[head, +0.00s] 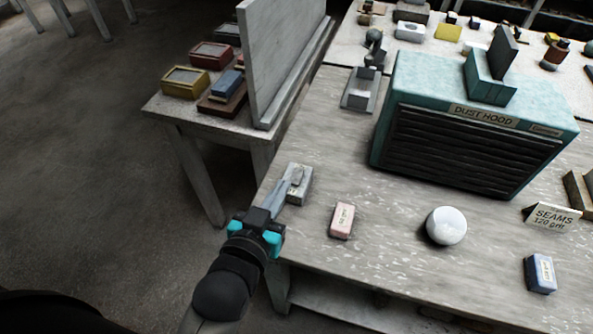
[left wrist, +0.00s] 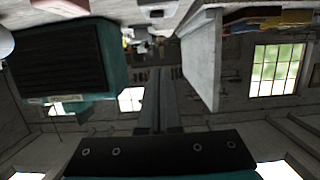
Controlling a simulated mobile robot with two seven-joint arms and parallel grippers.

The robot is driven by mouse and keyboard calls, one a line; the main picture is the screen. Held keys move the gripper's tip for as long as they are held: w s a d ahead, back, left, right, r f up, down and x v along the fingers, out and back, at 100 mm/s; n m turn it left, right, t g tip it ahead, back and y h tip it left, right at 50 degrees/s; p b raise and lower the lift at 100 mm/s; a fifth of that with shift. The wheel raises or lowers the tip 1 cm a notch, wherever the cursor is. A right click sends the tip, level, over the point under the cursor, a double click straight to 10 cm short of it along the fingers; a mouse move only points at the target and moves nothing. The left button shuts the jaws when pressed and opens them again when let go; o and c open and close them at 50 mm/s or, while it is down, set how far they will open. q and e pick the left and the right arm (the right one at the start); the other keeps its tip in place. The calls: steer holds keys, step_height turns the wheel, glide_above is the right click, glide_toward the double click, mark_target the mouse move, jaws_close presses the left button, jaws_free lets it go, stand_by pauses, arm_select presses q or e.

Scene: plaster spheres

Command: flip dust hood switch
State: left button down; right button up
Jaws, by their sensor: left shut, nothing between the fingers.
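The teal dust hood (head: 470,145) with its dark slatted front stands on the workbench at right in the head view. It also shows at the left of the left wrist view (left wrist: 112,65). A small grey switch box (head: 302,190) sits near the bench's left edge. My left gripper (head: 286,191) is shut and empty, its fingers reaching over the near left side of that box. I cannot tell whether the tips touch it. The fingers partly hide the switch top, so its lever position is unclear. The shut fingers (left wrist: 158,105) also show in the left wrist view.

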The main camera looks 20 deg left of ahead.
stand_by(0.4)
arm_select(q)
steer(key=b, duration=0.2)
glide_above(296, 178)
step_height(296, 178, down, 2)
steer(key=shift+s+f, duration=0.15)
step_height(296, 178, down, 3)
steer(key=shift+r, duration=0.2)
steer(key=shift+f+b, duration=0.5)
steer(key=shift+f, duration=0.2)
